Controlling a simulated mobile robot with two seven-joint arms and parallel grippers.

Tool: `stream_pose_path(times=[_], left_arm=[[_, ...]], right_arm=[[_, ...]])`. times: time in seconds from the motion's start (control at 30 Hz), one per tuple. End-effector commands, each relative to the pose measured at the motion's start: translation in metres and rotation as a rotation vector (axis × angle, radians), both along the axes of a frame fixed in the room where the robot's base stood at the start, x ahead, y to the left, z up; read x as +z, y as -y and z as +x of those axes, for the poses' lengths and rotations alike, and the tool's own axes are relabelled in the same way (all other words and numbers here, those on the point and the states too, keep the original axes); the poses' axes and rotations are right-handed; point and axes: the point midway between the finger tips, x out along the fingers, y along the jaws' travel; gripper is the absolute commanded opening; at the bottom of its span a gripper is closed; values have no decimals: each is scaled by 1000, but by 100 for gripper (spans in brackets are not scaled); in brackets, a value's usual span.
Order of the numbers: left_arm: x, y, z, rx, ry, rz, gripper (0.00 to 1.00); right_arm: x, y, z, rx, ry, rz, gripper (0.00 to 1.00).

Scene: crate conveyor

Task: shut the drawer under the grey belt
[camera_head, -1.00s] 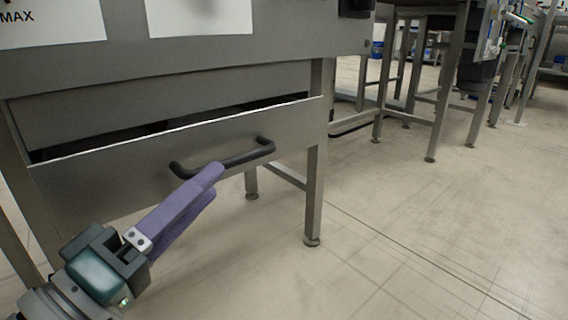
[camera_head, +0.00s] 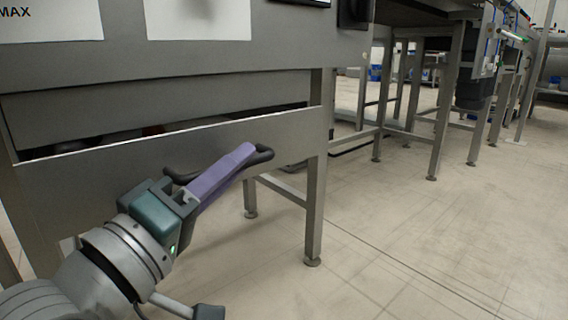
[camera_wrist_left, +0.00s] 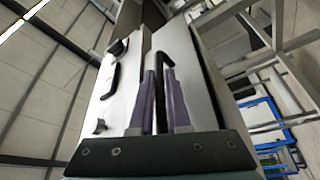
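The grey drawer (camera_head: 95,190) under the belt stands partly open, and a dark gap with unclear contents shows behind its front's top edge. Its black bar handle (camera_head: 263,154) is on the front panel. In the left wrist view the handle (camera_wrist_left: 165,60) runs between the two purple fingers. My left gripper (camera_head: 240,155) is at the handle, its fingers close together and seemingly shut on the bar. In the head view the fingers cover the handle's middle. It also shows in the left wrist view (camera_wrist_left: 160,80). My right gripper is not in view.
The grey belt frame (camera_head: 200,50) is above the drawer, with white sheets on it. A metal leg (camera_head: 315,200) stands just right of the drawer front. More metal tables stand behind at the right. The floor (camera_head: 430,240) at the right is clear.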

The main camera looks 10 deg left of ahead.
Motion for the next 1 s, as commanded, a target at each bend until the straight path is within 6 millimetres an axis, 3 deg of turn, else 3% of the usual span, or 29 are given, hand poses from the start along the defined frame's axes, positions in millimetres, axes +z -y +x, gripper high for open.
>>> stream_pose_path(times=[0.1, 1.0], left_arm=[[0, 0, 0, -1, 1, 0, 0], [0, 0, 0, 0, 1, 0, 0]], right_arm=[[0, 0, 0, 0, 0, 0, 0], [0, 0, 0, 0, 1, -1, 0]])
